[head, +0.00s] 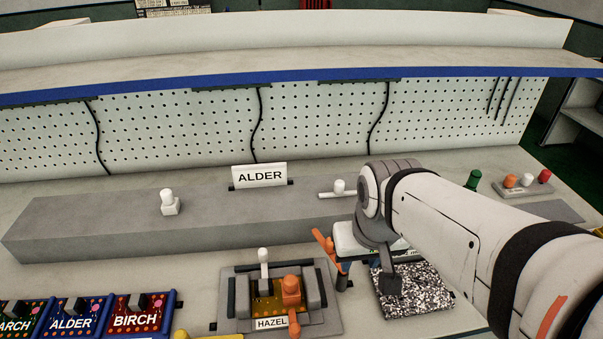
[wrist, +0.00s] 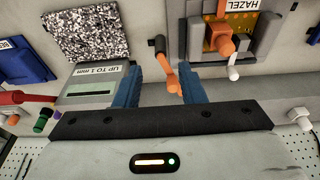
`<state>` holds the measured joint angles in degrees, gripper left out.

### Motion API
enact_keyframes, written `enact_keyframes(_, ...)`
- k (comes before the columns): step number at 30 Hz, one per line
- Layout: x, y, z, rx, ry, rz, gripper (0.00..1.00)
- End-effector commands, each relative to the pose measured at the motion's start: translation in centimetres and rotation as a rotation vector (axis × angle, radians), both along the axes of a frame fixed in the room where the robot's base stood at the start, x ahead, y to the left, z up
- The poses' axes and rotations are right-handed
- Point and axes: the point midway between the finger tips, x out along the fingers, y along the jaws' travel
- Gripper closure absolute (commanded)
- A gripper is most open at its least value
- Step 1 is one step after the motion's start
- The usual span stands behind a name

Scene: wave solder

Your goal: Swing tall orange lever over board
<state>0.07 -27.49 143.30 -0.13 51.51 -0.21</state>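An orange lever (wrist: 170,72) with a black end shows between my gripper's blue fingers in the wrist view. In the head view this orange lever (head: 324,244) stands tilted beside the fixture, partly hidden by my gripper. My gripper (wrist: 160,88) is open; its fingers are on either side of the lever with visible gaps, and I cannot tell the depth. The HAZEL fixture (head: 233,306) holds a board (head: 263,301) in the head view. Over the board are a thick orange part (head: 291,288) and a short white lever (head: 263,262). The fixture (wrist: 262,38) also shows in the wrist view.
A speckled pad (head: 418,300) lies right of the fixture. A box marked UP TO 1 mm (wrist: 92,85) is close to one finger. Boards marked ALDER (head: 72,319) and BIRCH (head: 137,319) stand at lower left. A long grey ledge (head: 100,229) runs behind.

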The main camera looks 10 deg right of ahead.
Motion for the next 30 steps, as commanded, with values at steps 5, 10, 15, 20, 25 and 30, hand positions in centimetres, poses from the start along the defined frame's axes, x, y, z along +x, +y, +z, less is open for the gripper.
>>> enact_keyframes(5,0.0,0.0,0.0,0.0,0.0,0.0,0.64)
enact_keyframes(10,0.1,0.0,0.1,0.0,0.002,0.0,0.56)
enact_keyframes(15,2.1,1.6,0.7,-0.002,0.036,0.013,0.55)
enact_keyframes(20,6.1,1.8,0.7,-0.006,0.099,0.034,0.55)
enact_keyframes(25,10.2,1.7,-0.6,-0.007,0.164,0.058,0.55)
enact_keyframes(30,12.7,1.6,-2.3,-0.007,0.207,0.076,0.55)
